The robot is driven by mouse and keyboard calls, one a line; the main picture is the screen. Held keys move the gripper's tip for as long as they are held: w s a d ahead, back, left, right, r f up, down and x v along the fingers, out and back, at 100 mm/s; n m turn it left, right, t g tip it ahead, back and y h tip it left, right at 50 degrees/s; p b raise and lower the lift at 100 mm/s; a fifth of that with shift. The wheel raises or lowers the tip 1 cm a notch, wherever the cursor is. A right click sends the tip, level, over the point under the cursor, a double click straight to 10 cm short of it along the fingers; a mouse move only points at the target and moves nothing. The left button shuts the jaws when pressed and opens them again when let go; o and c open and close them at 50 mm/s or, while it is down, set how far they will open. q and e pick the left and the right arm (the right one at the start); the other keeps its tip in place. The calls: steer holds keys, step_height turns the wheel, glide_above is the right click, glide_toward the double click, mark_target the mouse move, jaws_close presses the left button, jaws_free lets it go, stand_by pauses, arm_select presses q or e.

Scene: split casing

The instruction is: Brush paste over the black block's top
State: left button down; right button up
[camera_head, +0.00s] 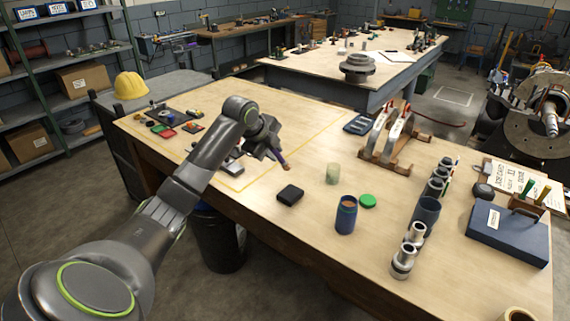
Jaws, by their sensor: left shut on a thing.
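The black block (290,194) lies flat on the wooden workbench, near its front edge. My left gripper (276,152) is behind and a little left of the block, above the bench. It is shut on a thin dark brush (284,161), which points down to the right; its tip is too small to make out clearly. The brush is apart from the block in the picture. A blue jar (346,215) stands open to the right of the block, with brownish paste showing at its mouth. A green lid (368,201) lies beside it. My right gripper is not in view.
A wooden cradle with metal parts (396,139) stands farther back. A row of metal cylinders (415,233) and a blue box (508,236) occupy the right. The bench around the block is clear.

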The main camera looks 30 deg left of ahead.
arm_select(q)
steer(key=shift+a, duration=0.1)
steer(key=shift+a+f+b, duration=0.1)
steer(key=shift+f+b, duration=0.2)
step_height(320, 180, down, 4)
steer(key=b, duration=0.4)
steer(key=shift+w+a+f, duration=0.1)
steer(key=shift+f, duration=0.15)
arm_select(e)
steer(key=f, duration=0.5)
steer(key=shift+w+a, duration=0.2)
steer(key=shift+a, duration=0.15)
